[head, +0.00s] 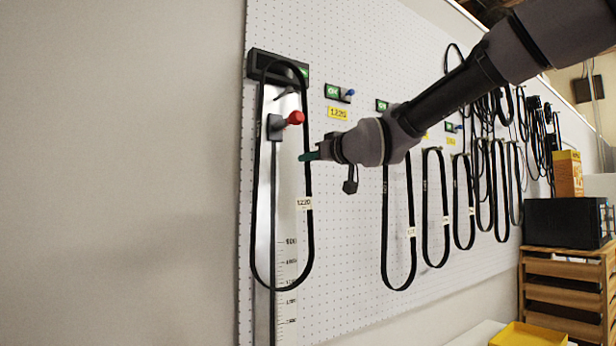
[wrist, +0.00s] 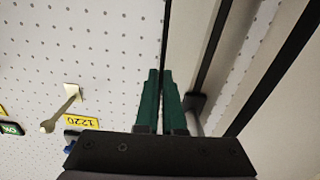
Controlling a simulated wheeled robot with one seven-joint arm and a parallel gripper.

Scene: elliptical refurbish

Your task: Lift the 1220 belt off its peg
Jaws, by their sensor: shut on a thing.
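The 1220 belt (head: 309,240) is a long black loop with a white 1220 tag (head: 304,203) on its right strand. It hangs around the front of the black top block (head: 257,65) of a measuring gauge at the left end of the pegboard. My gripper (head: 308,156) reaches in from the right, its green fingertips at the belt's right strand, above the tag. In the wrist view, the green fingers (wrist: 162,80) are close together with a thin black strand (wrist: 164,35) running between them.
The gauge has a red knob (head: 296,117) inside the loop and a printed scale (head: 287,270) below. Several other black belts (head: 398,245) hang to the right, behind or below my arm. A dark box (head: 560,222) and yellow tray (head: 528,335) stand at far right.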

